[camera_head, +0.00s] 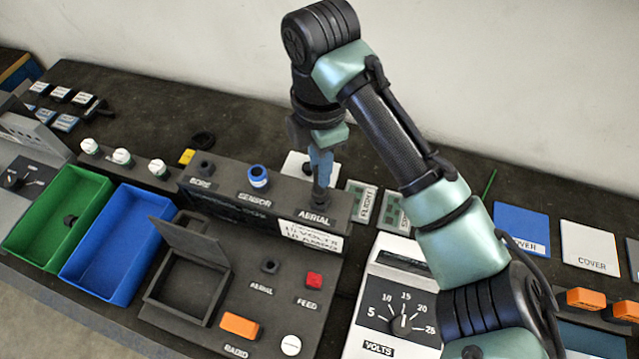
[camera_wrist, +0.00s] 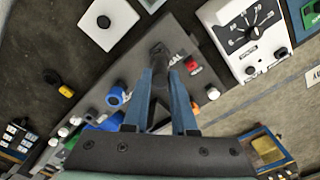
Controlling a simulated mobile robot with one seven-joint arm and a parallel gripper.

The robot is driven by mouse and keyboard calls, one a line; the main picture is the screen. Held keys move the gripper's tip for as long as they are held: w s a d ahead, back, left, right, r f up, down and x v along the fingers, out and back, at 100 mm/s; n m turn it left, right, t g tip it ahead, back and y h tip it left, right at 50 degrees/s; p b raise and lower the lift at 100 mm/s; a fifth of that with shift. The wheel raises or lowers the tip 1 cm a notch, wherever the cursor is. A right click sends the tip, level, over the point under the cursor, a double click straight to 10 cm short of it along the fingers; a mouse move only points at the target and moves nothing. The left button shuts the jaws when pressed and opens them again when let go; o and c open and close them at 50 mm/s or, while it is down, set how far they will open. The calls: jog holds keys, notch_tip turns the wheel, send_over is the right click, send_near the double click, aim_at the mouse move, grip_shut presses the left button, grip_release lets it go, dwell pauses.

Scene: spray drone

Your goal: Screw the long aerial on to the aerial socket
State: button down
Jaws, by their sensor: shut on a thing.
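My gripper (camera_head: 321,165) points down over the right end of the grey raised console, at the block lettered AERIAL. Its blue fingers are shut on a dark, slim piece, which I take as the long aerial (camera_head: 319,188). The piece is upright or nearly so, its lower end at the aerial socket, which it and the fingers hide. I cannot tell whether the threads are engaged. In the wrist view the fingers (camera_wrist: 165,78) close around the dark piece, with a dark round end (camera_wrist: 158,55) just beyond the tips at the lettering.
An open-lidded box (camera_head: 188,290) is in front. Green (camera_head: 25,232) and blue (camera_head: 85,265) trays lie left. A volts meter (camera_head: 400,310) stands right. A thin green rod (camera_head: 489,185) is behind my arm.

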jog(key=shift+r+p, duration=1)
jog(key=shift+r, duration=0.3)
